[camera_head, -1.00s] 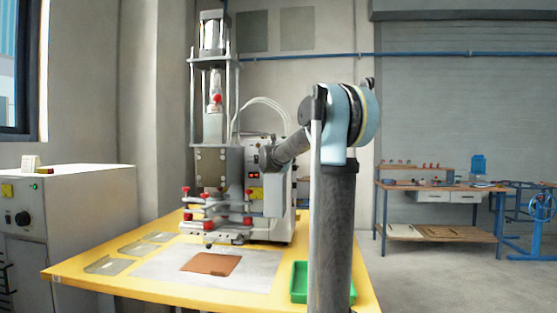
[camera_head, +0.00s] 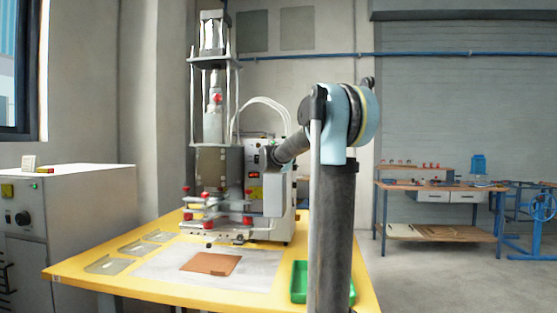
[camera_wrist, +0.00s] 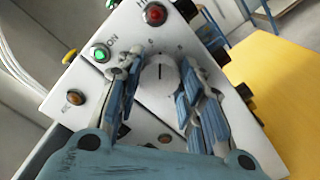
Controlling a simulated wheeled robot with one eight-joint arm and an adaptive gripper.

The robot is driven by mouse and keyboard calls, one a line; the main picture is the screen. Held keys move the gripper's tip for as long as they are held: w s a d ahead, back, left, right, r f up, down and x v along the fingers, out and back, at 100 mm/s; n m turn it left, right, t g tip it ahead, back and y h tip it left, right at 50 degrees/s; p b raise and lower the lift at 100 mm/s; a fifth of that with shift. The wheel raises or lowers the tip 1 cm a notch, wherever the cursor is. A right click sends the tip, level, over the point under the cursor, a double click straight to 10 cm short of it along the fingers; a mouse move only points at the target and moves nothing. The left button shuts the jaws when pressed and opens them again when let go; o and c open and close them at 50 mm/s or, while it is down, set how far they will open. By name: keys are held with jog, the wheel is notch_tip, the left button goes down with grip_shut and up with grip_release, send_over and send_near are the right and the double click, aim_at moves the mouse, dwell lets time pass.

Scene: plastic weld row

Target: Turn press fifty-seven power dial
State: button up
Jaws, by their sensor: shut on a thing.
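The power dial (camera_wrist: 161,80) is a pale round knob with a dark pointer line, on the press's light control panel (camera_wrist: 90,85). In the wrist view my gripper (camera_wrist: 163,68) has its blue-padded fingers on both sides of the dial and is shut on it. The pointer line runs roughly up and down in the picture. Numbers around the dial are partly hidden by the fingers. In the head view the press (camera_head: 212,130) stands on the yellow table; my arm reaches its panel from the right and hides the dial and fingertips.
A green lit button (camera_wrist: 100,53) marked ON, a red button (camera_wrist: 155,14) and an amber button (camera_wrist: 75,97) sit close to my fingers. On the yellow table (camera_head: 90,280) lie a brown sheet (camera_head: 211,263) and a green tray (camera_head: 299,282). A white cabinet (camera_head: 85,190) stands left.

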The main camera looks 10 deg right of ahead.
jog(key=shift+s+d+f+m, duration=0.1)
jog(key=shift+m, duration=0.8)
jog(key=o, duration=1.1)
jog(key=shift+c, duration=0.2)
jog(key=v, duration=1.1)
jog(key=shift+s, duration=0.35)
jog(key=shift+s, duration=0.1)
